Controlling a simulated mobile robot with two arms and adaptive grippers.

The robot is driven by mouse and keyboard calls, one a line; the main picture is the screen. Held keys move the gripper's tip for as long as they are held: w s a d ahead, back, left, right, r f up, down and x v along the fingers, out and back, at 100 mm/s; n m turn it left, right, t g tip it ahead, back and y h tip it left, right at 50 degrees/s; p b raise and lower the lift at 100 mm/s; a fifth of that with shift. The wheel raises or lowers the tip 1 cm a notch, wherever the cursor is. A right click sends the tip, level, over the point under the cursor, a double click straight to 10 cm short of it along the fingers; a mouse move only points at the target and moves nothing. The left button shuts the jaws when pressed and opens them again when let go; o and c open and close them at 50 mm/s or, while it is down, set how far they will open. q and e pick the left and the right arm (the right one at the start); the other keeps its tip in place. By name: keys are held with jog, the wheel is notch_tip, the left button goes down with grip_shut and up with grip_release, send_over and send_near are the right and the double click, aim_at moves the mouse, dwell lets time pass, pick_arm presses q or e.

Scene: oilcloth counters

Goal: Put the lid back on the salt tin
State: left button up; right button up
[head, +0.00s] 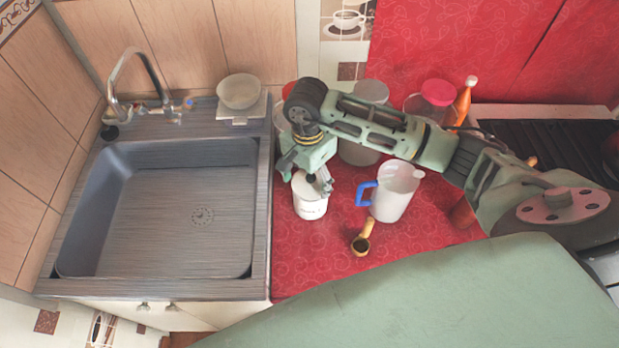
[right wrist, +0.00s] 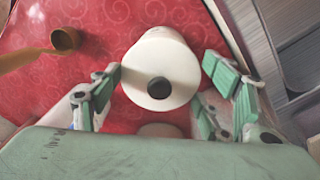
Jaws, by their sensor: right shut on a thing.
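The white salt tin (head: 310,211) stands upright on the red counter, right of the sink; its side also shows in the right wrist view (right wrist: 155,42). A white round lid (right wrist: 138,85) with a dark knob at its centre is over the tin's top. The gripper partly hides the tin's top in the head view. My left gripper is not in view.
A measuring jug (head: 395,200) with a blue handle stands close right of the tin. A scoop (head: 361,243) lies in front. Jars (head: 369,95), a red-lidded jar (head: 438,93) and an orange bottle (head: 463,103) stand behind. The sink (head: 170,220) is left.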

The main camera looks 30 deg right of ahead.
jog(key=shift+f+b, duration=0.15)
jog(key=shift+b, duration=0.55)
dwell(1.2)
dwell(0.4)
jog(key=o, duration=1.1)
jog(key=shift+c, duration=0.2)
jog(key=shift+o, duration=1)
jog(key=shift+r+p, duration=1.7)
jog(key=shift+r, duration=1.8)
jog(key=shift+c, duration=0.3)
